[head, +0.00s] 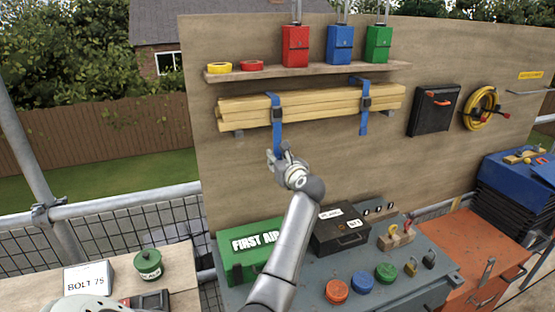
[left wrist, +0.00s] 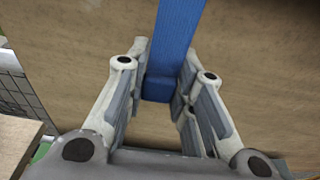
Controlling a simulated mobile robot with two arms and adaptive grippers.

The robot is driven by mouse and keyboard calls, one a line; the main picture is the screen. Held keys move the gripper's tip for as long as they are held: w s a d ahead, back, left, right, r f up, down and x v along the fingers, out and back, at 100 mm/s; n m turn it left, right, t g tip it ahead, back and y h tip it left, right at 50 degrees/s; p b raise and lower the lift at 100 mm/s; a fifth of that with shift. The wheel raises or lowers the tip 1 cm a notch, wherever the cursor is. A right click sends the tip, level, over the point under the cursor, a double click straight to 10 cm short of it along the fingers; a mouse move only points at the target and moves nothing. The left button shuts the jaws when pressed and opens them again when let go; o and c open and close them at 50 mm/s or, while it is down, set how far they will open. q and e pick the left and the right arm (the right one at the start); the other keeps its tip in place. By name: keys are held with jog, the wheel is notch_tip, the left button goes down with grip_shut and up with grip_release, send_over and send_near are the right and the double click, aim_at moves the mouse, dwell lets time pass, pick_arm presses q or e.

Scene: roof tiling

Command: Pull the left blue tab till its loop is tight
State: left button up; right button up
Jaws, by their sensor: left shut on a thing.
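Two blue straps loop around a bundle of wooden battens (head: 315,105) on the board, each with a dark buckle. The left blue tab (head: 278,138) hangs from the left buckle (head: 277,113) down to my left gripper (head: 280,158). In the left wrist view the blue tab (left wrist: 178,40) runs down between the fingers, and my left gripper (left wrist: 165,85) is shut on its lower end. The right blue tab (head: 364,124) hangs free below the right buckle (head: 364,103). Whether the left loop is tight is too small to tell.
A shelf (head: 310,72) with tape rolls and red, blue and green boxes is above the battens. Below my arm, a green first aid box (head: 235,262) and a black case (head: 340,238) stand on a grey bench. The board around the tab is clear.

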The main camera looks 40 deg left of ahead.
pick_arm(q)
jog(key=shift+f, duration=0.1)
jog(key=o, duration=1.5)
jog(key=shift+o, duration=0.2)
jog(key=f+p+v, duration=0.1)
jog(key=v, duration=0.5)
jog(key=shift+r, duration=0.1)
